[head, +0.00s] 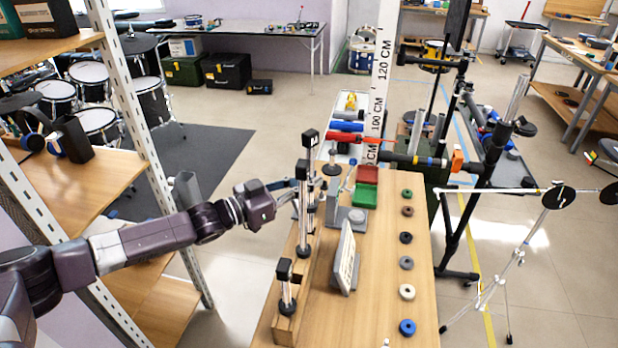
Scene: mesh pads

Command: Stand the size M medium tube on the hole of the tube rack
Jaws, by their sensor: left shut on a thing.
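The wooden tube rack (285,330) runs along the left side of the wooden table. The medium tube (310,138) appears to be the rear black-capped one; its lower part is hidden behind another tall black-capped tube (303,205). A short black-capped tube (286,285) stands at the rack's near end. My left gripper (295,185) reaches in from the left, shut on what looks like the medium tube. Its fingertips are partly hidden by the nearer tall tube. Whether the medium tube's foot touches the rack cannot be seen. My right gripper is not in view.
A tilted white panel (346,258) stands right of the rack. Red (367,175) and green (364,195) bins sit behind it. Several coloured rings, including a blue one (407,327), line the table's right side. A metal shelf (150,165) stands at left.

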